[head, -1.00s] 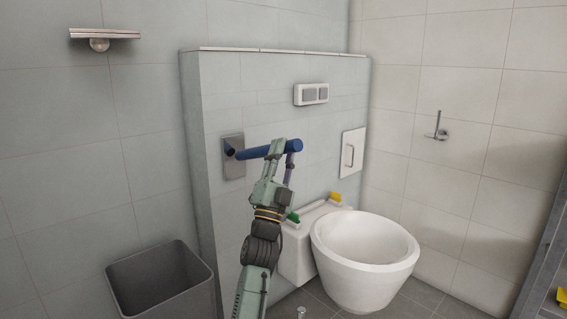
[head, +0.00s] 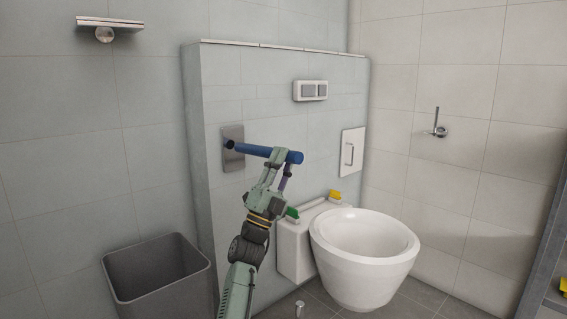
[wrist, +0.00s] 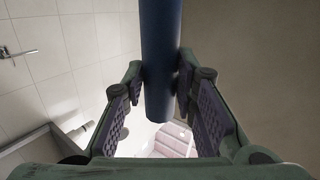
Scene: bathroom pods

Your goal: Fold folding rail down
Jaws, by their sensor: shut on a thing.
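The folding rail (head: 258,152) is a blue bar fixed to a grey metal wall plate (head: 232,158) on the half-height tiled wall. It sticks out from the plate, and in the head view its free end is slightly lower than its wall end. My gripper (head: 279,166) is at the rail near its free end, with its fingers around the bar. In the wrist view the rail (wrist: 160,60) passes between the two finger pads, and my gripper (wrist: 160,95) is shut on it. Part of the bar's far side is hidden by the fingers.
A grey bin (head: 158,282) stands on the left. A flush plate (head: 311,91) is on the wall above.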

